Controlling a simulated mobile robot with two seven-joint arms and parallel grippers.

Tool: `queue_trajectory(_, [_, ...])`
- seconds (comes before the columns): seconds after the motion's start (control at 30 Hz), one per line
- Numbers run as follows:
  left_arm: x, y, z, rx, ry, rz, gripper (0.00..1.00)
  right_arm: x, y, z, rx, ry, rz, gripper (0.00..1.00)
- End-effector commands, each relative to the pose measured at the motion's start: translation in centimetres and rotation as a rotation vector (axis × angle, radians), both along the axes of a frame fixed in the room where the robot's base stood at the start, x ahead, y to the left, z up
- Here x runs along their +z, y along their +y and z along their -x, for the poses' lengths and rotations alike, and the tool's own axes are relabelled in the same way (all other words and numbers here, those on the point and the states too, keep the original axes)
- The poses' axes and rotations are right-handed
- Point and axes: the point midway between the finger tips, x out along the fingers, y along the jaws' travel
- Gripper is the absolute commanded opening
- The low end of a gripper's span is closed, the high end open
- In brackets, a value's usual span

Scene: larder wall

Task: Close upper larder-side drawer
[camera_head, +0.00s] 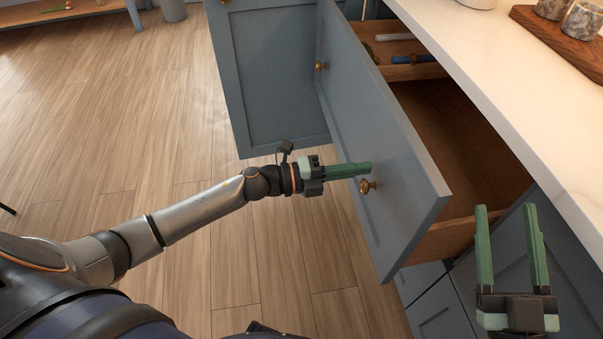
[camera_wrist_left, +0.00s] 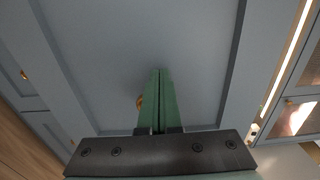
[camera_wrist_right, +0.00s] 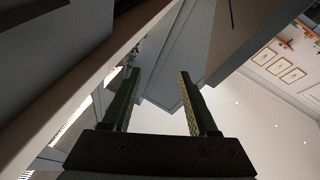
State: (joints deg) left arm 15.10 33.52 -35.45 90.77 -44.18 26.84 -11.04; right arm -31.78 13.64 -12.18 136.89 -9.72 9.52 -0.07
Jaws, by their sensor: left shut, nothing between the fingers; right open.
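A blue-grey drawer (camera_head: 405,145) under the worktop stands pulled out. Its front panel carries two brass knobs, a near one (camera_head: 367,186) and a far one (camera_head: 320,66). My left gripper (camera_head: 370,168) is shut and empty, its green fingertips at the front panel just beside the near knob. In the left wrist view the closed fingers (camera_wrist_left: 160,75) point at the panel (camera_wrist_left: 100,45), and a knob (camera_wrist_left: 140,102) is partly hidden behind them. I cannot tell whether they touch. My right gripper (camera_head: 510,210) is open and empty, near the worktop edge at the lower right.
A white worktop (camera_head: 490,60) runs above the drawer, with a wooden board (camera_head: 560,40) and cups on it. Long items (camera_head: 395,37) lie in the drawer's far part; its near part looks empty. Another blue-grey panel (camera_head: 265,75) stands beyond. The wooden floor at left is clear.

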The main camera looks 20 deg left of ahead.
Motion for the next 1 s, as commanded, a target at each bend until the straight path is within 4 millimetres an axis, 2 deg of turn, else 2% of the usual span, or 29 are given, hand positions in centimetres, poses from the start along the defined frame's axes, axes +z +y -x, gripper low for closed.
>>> queue_trajectory(0.2, [0.1,-3.4,-2.3,-0.001,-0.002,0.003,0.0,-0.6,0.0,-0.2,-0.006,0.021,-0.002,0.59])
queue_trajectory(0.37, [0.0,-5.9,-3.9,-0.002,-0.002,0.002,0.0,0.1,0.1,0.2,0.001,-0.019,-0.003,0.59])
queue_trajectory(0.43, [0.0,-7.0,-4.7,-0.002,-0.003,0.002,0.0,2.1,0.3,0.9,0.018,-0.098,0.002,0.59])
queue_trajectory(0.8, [-0.1,-11.9,-8.0,-0.002,-0.002,0.001,0.0,7.9,1.0,5.1,0.077,-0.404,0.007,0.59])
queue_trajectory(0.87, [-0.1,-12.5,-8.3,-0.002,-0.001,0.0,0.0,8.7,1.1,5.8,0.087,-0.447,0.008,0.59])
queue_trajectory(1.0, [-0.1,-13.4,-9.0,-0.001,-0.001,0.001,0.0,8.5,1.1,5.9,0.092,-0.453,0.005,0.59])
